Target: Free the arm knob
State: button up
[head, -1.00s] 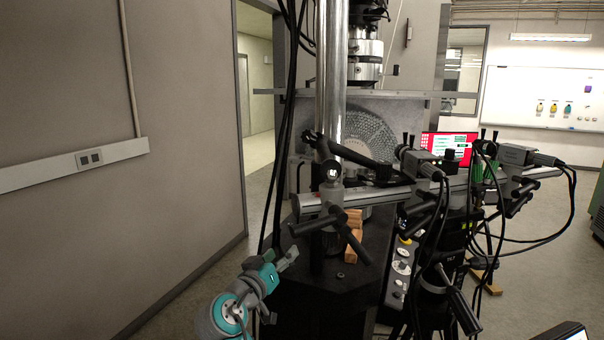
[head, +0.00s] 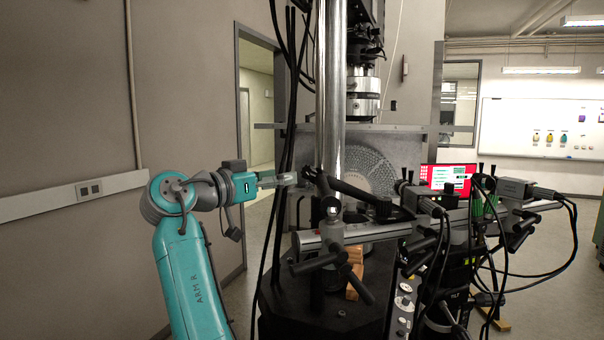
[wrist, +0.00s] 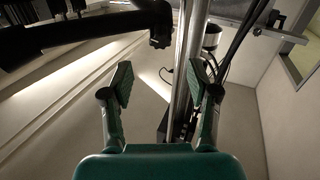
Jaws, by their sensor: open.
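A black jointed arm (head: 352,191) is clamped near the bright steel column, above a grey rail. A dark knob-like end (head: 309,173) shows at its left, just right of my gripper (head: 284,179). I cannot tell for certain which of several black knobs is the arm knob. My gripper is open and empty, pointing right, apart from the black arm. In the wrist view, my two green-padded fingers (wrist: 161,84) stand wide apart. A black end piece (wrist: 160,40) of the arm hangs ahead of them, near the top, with nothing between the pads.
The steel column (head: 331,90) and hanging black cables (head: 274,220) are close to my gripper. A grey rail (head: 390,229) carries cameras (head: 528,190) with cables to the right. Wooden blocks (head: 355,272) sit on the dark base. Free room lies left, toward the wall.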

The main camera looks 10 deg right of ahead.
aim_at(306, 171)
jog(key=x, duration=0.7)
jog(key=shift+w+d, duration=0.25)
jog(key=shift+d, duration=0.05)
grip_shut()
